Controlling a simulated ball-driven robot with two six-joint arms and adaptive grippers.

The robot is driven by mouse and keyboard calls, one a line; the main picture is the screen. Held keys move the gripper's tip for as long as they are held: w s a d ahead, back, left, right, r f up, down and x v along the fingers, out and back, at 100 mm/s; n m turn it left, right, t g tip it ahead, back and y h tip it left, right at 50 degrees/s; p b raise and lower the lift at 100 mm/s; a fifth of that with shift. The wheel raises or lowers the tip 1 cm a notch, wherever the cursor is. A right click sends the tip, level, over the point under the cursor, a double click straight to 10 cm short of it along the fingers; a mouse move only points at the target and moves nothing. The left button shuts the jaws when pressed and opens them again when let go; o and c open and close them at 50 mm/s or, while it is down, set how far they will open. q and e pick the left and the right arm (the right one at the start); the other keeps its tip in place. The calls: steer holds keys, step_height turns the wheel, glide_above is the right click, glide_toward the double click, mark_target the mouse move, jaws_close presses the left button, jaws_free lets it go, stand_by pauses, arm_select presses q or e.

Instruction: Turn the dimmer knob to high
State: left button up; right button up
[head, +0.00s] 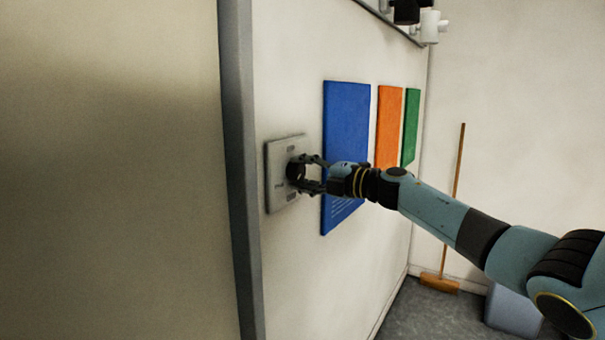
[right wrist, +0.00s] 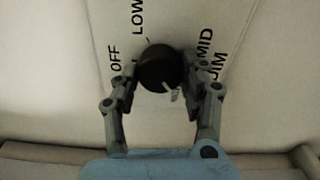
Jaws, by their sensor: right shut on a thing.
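The dimmer knob (right wrist: 155,66) is black and round, with a short white mark at its lower right edge in the right wrist view. It sits on a pale switch plate (head: 277,185) fixed to the wall. Printed OFF and LOW stand left of the knob in the wrist view, MID and DIM right of it; no HIGH label shows. My right gripper (head: 303,172) is at the plate, its fingers on both sides of the knob and shut on it. Its two fingers also show in the right wrist view (right wrist: 161,80). My left gripper is out of view.
A blue panel (head: 346,125), an orange panel (head: 389,125) and a green panel (head: 411,125) hang on the wall beyond the plate. A grey post (head: 239,150) stands left of it. A broom (head: 457,190) leans in the far corner, near a bluish box (head: 511,312).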

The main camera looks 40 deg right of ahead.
steer(key=shift+m, duration=0.6)
steer(key=o, duration=1.2)
steer(key=shift+d, duration=0.1)
steer(key=shift+s, duration=0.1)
steer(key=v, duration=1.1)
steer(key=shift+s+d+f, duration=0.1)
steer(key=shift+s+d, duration=0.1)
steer(key=shift+s, duration=0.15)
steer(key=shift+f, duration=0.1)
